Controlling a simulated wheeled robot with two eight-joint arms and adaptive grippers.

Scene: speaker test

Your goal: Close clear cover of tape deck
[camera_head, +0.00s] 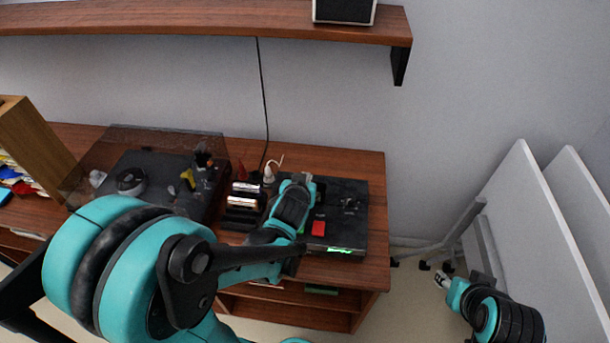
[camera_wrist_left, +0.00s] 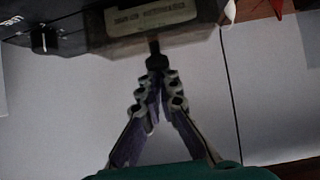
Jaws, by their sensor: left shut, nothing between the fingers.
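The tape deck (camera_head: 347,230) is a flat black unit with a red patch and a green display, on the wooden cabinet. My left arm reaches across its left part and hides some of it. My left gripper (camera_head: 304,180) is shut and empty over the deck's back left. In the left wrist view the shut fingertips (camera_wrist_left: 156,62) are just at the edge of a dark block with a pale printed label (camera_wrist_left: 150,17). I cannot tell whether they touch it, nor make out the clear cover's angle. My right gripper (camera_head: 443,281) is low at the right, away from the deck.
A turntable (camera_head: 150,180) under a see-through lid stands left of the deck. Several small items (camera_head: 243,200) stand between them. A shelf (camera_head: 200,22) with a speaker (camera_head: 344,10) hangs above. White panels (camera_head: 525,220) lean at the right. A cable runs down the wall.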

